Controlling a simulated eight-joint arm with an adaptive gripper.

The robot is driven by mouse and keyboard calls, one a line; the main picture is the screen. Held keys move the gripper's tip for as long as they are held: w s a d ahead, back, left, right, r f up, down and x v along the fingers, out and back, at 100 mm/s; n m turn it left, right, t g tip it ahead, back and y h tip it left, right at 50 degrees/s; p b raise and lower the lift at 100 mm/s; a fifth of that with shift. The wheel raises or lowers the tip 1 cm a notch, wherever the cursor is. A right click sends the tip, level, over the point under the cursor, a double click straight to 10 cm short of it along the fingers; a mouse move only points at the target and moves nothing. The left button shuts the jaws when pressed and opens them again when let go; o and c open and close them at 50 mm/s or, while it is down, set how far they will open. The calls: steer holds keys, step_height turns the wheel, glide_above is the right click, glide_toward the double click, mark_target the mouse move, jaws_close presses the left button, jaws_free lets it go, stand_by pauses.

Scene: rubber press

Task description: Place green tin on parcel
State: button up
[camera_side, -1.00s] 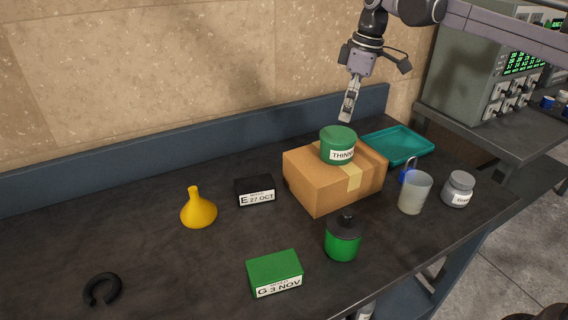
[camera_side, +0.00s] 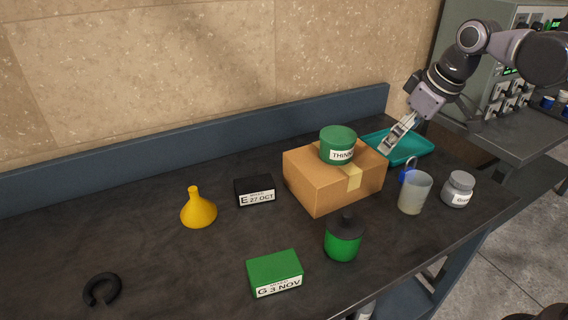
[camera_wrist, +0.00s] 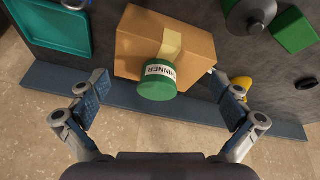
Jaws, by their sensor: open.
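The green tin (camera_side: 338,141), with a white label, stands upright on top of the parcel (camera_side: 318,188), a brown cardboard box with a strip of tape. The tin also shows in the wrist view (camera_wrist: 157,83), on the parcel (camera_wrist: 140,45) near its edge. My gripper (camera_side: 385,150) is apart from the tin, above and to the right of the parcel in the side view, over the teal tray. In the wrist view my gripper (camera_wrist: 160,100) has its fingers wide apart with nothing between them touching.
A teal tray (camera_side: 413,146) lies behind the parcel. A cloudy beaker (camera_side: 413,195), a grey jar (camera_side: 459,189) and a blue padlock (camera_side: 405,175) are at right. A green-and-black pot (camera_side: 342,242), green box (camera_side: 275,270), black box (camera_side: 254,190) and yellow funnel (camera_side: 197,210) stand nearby.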

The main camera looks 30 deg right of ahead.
steer(key=s+d+f+m+t, duration=0.1)
steer(key=s+f+m+t, duration=0.1)
steer(key=s+f, duration=0.8)
steer(key=shift+s+d+m+t+h, duration=0.2)
steer(key=shift+m+t+h, duration=0.1)
steer(key=shift+m, duration=0.6)
